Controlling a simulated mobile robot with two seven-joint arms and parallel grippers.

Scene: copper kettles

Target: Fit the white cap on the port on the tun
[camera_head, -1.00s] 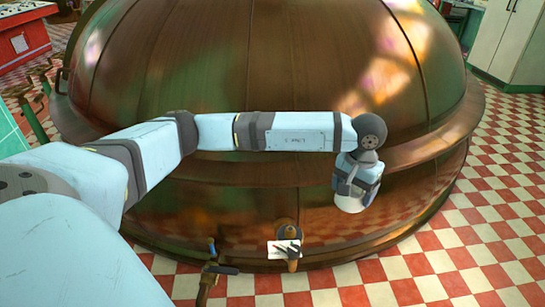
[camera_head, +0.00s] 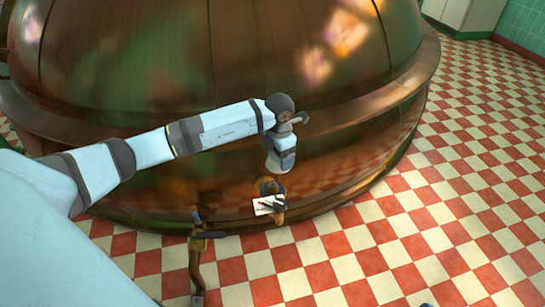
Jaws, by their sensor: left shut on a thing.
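The copper tun (camera_head: 130,165) fills the upper left and middle of the head view. A small brown fitting (camera_head: 269,187), which looks like the port, sticks out low on its front wall. My left gripper (camera_head: 281,166) points down just above this fitting, slightly to its right in the picture. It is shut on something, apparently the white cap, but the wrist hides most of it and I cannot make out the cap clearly. I cannot tell whether anything touches the fitting. My right gripper is not in view.
A white card with dark marks (camera_head: 264,206) is at the fitting. The red and white tiled floor (camera_head: 440,240) is clear on the right.

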